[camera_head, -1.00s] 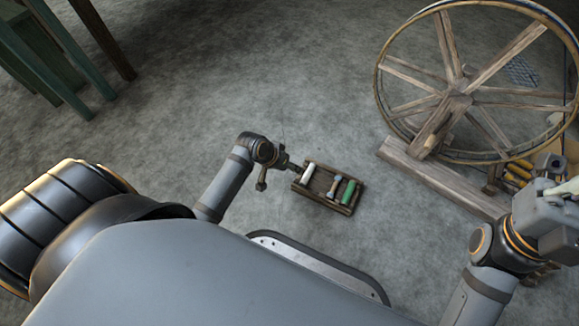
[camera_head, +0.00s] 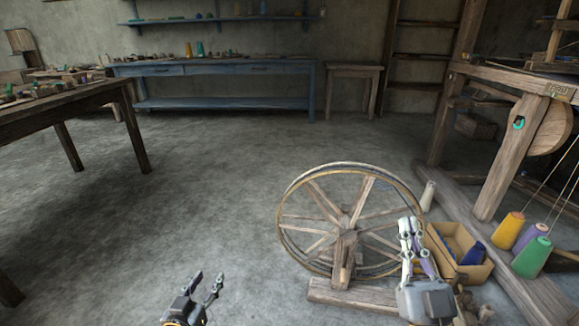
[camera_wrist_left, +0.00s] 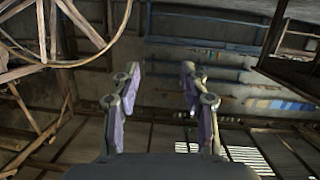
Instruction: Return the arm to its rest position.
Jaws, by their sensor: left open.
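My left gripper (camera_head: 207,279) is at the bottom of the head view, left of the spinning wheel. Its two fingers point up and are spread with nothing between them. In the left wrist view the same gripper (camera_wrist_left: 160,75) has a wide empty gap between its fingers. My right gripper (camera_head: 410,224) shows in front of the right side of the wheel. Its fingers look close together, and I cannot tell whether they are shut. Most of both arms is out of view.
The spinning wheel (camera_head: 345,222) stands on the floor between my grippers. A box (camera_head: 470,271) and thread cones (camera_head: 508,230) lie to the right by the loom (camera_head: 505,150). A wooden table (camera_head: 75,98) stands left, a blue bench (camera_head: 215,70) behind. The middle floor is clear.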

